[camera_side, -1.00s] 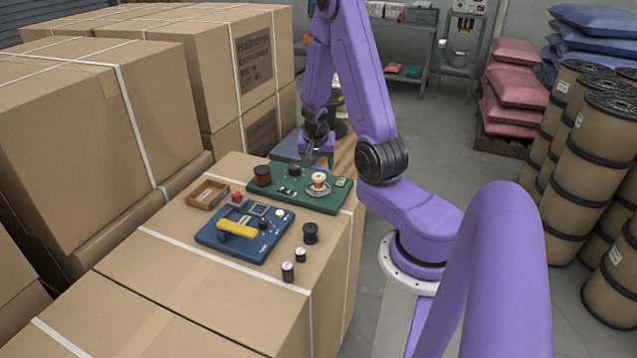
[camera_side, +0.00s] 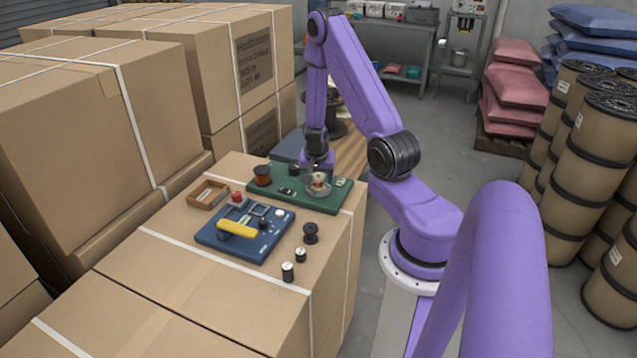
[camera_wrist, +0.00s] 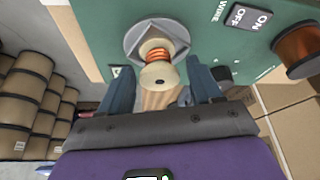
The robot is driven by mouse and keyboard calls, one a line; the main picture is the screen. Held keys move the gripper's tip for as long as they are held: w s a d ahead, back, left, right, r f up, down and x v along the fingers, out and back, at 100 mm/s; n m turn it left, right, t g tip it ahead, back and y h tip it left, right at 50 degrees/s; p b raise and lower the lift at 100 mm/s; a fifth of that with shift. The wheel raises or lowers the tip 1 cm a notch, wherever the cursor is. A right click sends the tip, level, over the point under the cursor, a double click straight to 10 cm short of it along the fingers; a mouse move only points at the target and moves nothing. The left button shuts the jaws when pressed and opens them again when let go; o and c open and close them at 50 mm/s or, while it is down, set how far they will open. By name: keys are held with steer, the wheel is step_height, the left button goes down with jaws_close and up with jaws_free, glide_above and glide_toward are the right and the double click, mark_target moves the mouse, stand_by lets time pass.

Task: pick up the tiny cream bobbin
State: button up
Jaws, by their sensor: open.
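The tiny cream bobbin (camera_side: 318,178), wound with copper wire, stands on a silver dish (camera_side: 319,191) on the green board (camera_side: 290,195). In the wrist view the bobbin's cream end (camera_wrist: 157,74) faces the camera, with the orange-copper winding behind it and the dish (camera_wrist: 140,33) beyond. My gripper (camera_side: 318,165) is open and close to the bobbin in the side view, partly overlapping it. In the wrist view my gripper's two fingers (camera_wrist: 157,68) appear on either side of the bobbin, with visible gaps. I cannot tell whether the fingertips are level with it.
A blue board (camera_side: 222,243) with a yellow part (camera_side: 238,230) lies in front.

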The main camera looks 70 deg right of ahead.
mark_target(318, 176)
steer(key=shift+d+f, duration=0.1)
steer(key=shift+f, duration=0.2)
steer(key=c, duration=1)
steer(key=shift+r, duration=0.1)
steer(key=shift+c, duration=0.2)
steer(key=shift+r, duration=4.85)
